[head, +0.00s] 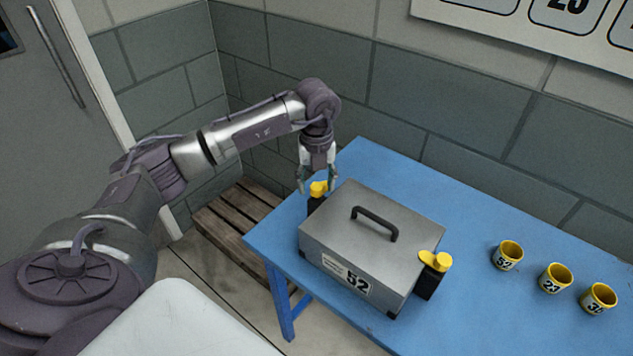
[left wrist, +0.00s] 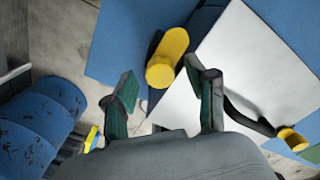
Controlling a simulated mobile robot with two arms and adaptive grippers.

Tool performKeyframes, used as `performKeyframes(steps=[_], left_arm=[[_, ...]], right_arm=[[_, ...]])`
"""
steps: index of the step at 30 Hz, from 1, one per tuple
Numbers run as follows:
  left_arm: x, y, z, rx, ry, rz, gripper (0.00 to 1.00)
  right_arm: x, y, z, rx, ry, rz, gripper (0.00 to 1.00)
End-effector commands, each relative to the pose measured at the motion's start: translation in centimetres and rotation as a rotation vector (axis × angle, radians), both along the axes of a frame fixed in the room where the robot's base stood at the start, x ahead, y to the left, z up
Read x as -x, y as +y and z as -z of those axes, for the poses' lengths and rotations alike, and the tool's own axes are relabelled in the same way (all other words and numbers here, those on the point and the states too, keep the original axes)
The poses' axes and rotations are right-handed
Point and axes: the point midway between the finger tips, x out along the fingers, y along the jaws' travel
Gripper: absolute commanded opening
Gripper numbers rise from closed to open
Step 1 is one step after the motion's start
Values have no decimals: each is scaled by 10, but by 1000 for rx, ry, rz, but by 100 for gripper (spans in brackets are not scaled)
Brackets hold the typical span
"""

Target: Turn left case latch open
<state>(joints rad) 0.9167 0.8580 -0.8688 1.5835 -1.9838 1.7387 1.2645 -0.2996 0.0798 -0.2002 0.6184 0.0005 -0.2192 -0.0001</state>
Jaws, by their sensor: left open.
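A grey metal case (head: 400,222) with a black top handle (head: 374,224) and the number 52 on its front stands on the blue table. The left latch (head: 318,188) is a yellow knob on a black mount at the case's left side. It also shows in the left wrist view (left wrist: 167,62), just past my fingertips. My left gripper (head: 317,184) points down over this latch, its fingers apart and empty; I cannot tell whether they touch it. A second yellow latch (head: 437,261) sits on the case's right side. My right gripper is not in view.
Three yellow numbered cups (head: 555,280) stand in a row on the right of the blue table (head: 476,214). A wooden pallet (head: 234,220) lies on the floor to the left. A grey block wall stands behind the table.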

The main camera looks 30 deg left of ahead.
Motion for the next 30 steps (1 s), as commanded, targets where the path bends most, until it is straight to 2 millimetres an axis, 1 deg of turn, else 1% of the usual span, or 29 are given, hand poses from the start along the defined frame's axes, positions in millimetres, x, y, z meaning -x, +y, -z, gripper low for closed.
performKeyframes(steps=[5,12,16,18,21,30], left_arm=[[-1,0,-29,1,-8,1,57],[-1,0,-81,0,-7,-1,57],[-1,0,-101,0,-5,-1,57],[-1,0,-109,1,-5,-1,57],[-1,0,-115,0,-3,-1,57],[-1,0,-117,1,-2,-1,57]], right_arm=[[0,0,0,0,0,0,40],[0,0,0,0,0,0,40],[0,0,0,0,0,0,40],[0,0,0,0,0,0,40],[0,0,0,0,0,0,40],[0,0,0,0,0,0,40]])
